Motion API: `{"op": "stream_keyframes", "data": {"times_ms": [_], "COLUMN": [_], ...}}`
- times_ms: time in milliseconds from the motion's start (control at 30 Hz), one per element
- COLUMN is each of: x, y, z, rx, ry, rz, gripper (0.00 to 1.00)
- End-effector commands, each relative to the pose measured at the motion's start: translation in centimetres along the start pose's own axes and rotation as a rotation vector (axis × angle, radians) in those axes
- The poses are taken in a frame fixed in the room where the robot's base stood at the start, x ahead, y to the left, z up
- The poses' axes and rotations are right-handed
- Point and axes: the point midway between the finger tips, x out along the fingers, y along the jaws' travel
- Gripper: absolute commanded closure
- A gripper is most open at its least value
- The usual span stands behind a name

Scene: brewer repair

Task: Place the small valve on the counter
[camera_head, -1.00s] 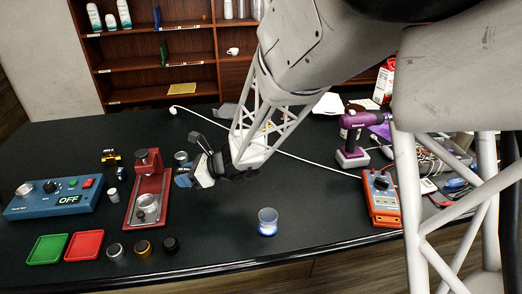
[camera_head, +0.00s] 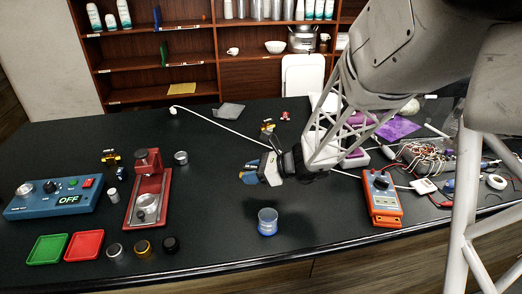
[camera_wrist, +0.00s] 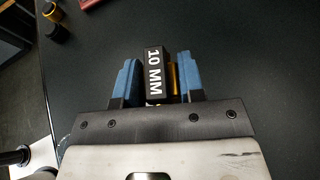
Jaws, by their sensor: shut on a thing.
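My gripper (camera_head: 252,175) has blue fingertips and hangs over the middle of the black counter (camera_head: 225,215), behind the glass cup. In the wrist view, its fingers are shut on a black block marked "10 MM" with a brass part beside it, which looks like the small valve (camera_wrist: 154,72). In the head view the fingers mostly hide this piece. Its height above the counter is hard to judge, but it looks apart from it. Two similar black-and-brass pieces stand on the counter, one (camera_head: 267,127) behind my gripper and one (camera_head: 110,158) at the left.
A red press stand (camera_head: 148,190) is to the left, an orange meter (camera_head: 381,198) to the right. A white cord (camera_head: 215,122) runs behind. The counter between press and cup is clear.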

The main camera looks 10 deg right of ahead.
Motion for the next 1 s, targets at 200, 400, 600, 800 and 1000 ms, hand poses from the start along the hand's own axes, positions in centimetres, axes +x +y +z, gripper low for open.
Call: {"op": "stream_keyframes", "data": {"times_ms": [200, 400, 600, 800, 1000], "x": [-2.9, -4.1, -4.3, -4.2, -4.0], "y": [-0.2, -0.2, -0.2, -0.2, -0.7], "z": [-1.2, -1.8, -1.9, -1.9, -1.8], "rx": [0.007, 0.010, 0.010, 0.010, 0.010], "ry": [-0.001, 0.001, 0.000, 0.000, 0.000], "rz": [-0.019, -0.025, -0.026, -0.026, -0.025], "gripper": [0.92, 0.92, 0.92, 0.92, 0.92]}}
